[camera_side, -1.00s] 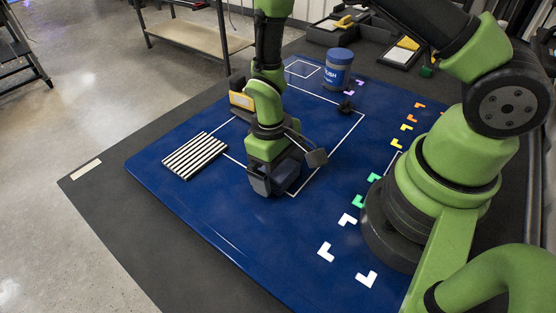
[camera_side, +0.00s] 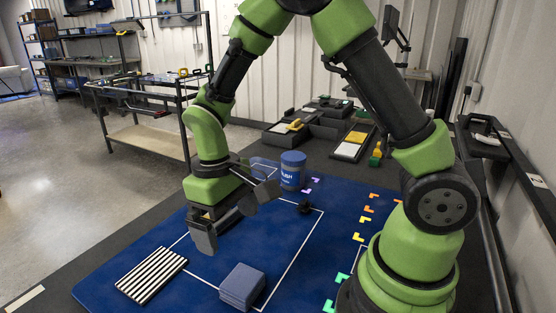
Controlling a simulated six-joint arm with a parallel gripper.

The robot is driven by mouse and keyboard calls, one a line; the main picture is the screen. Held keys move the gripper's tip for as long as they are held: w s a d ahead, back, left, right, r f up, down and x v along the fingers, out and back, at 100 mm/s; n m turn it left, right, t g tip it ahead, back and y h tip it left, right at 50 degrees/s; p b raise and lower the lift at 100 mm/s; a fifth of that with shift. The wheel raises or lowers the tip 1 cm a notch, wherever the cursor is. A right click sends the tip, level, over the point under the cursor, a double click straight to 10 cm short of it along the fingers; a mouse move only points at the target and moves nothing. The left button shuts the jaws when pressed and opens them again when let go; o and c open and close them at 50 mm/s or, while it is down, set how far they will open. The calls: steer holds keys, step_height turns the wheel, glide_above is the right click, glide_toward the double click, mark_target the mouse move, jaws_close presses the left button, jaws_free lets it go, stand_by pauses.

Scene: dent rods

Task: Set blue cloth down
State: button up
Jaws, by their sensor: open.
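The blue cloth (camera_side: 242,286), a folded blue-grey block-like stack, lies flat on the dark blue mat (camera_side: 110,286). It sits at the near end of the white-outlined rectangle, over part of the line. My gripper (camera_side: 234,216) is open and empty. It hangs above the mat, behind and a little left of the cloth, and does not touch it. One finger points down to the left and the other sticks out to the right.
A blue container (camera_side: 292,170) and a small dark object (camera_side: 304,206) stand behind right. Coloured corner marks line the right side, by my base. Trays (camera_side: 352,145) with yellow tools stand at the back.

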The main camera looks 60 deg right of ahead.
steer(key=s+d+r+m+t+y, duration=0.1)
steer(key=s+r+m+t, duration=0.1)
steer(key=s+r+t, duration=0.2)
steer(key=s+d+r+m+t, duration=0.1)
steer(key=s+r+t, duration=0.3)
steer(key=s+r, duration=0.4)
step_height(320, 180, up, 5)
steer(key=shift+s+r+m+t+y, duration=0.2)
steer(key=shift+m+t+y, duration=0.1)
steer(key=shift+m+y, duration=0.1)
